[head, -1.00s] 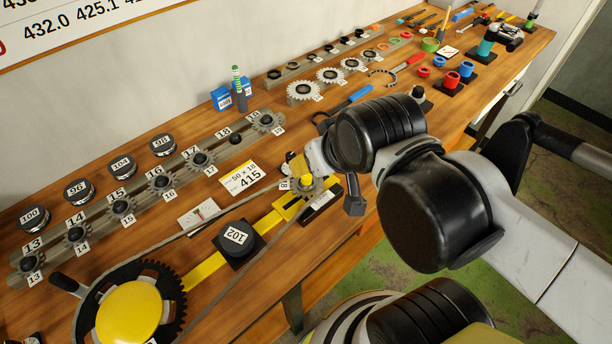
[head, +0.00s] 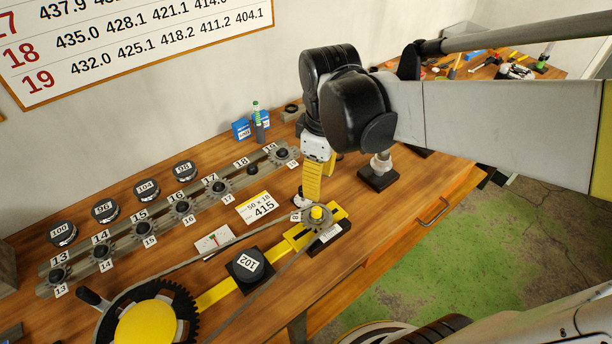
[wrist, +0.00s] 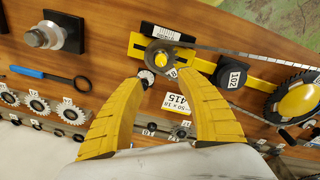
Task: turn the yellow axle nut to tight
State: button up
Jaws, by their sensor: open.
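The yellow axle nut (head: 317,212) sits on the small sprocket at the right end of the yellow bar (head: 213,293), where the chain loops around. In the wrist view the nut (wrist: 162,59) shows in the middle of the sprocket, just beyond my fingertips. My gripper (head: 303,199) points down behind and slightly left of the nut. Its yellow fingers stand apart in the wrist view (wrist: 164,78), with nothing held between them. A small silver-and-black round piece (wrist: 147,77) lies near the left fingertip. Whether any finger touches the sprocket is unclear.
The large chainring with a yellow hub (head: 146,325) is at the front left. A black block marked 102 (head: 249,264) sits by the bar. The 415 card (head: 260,207) lies left of my gripper. A black-based post (head: 379,174) stands to the right.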

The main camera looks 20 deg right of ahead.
aim_at(317, 210)
jog(key=shift+n+g, duration=0.4)
jog(key=shift+n, duration=0.2)
jog(key=f+b, duration=0.4)
jog(key=f, duration=0.7)
jog(key=shift+w, duration=0.2)
grip_shut()
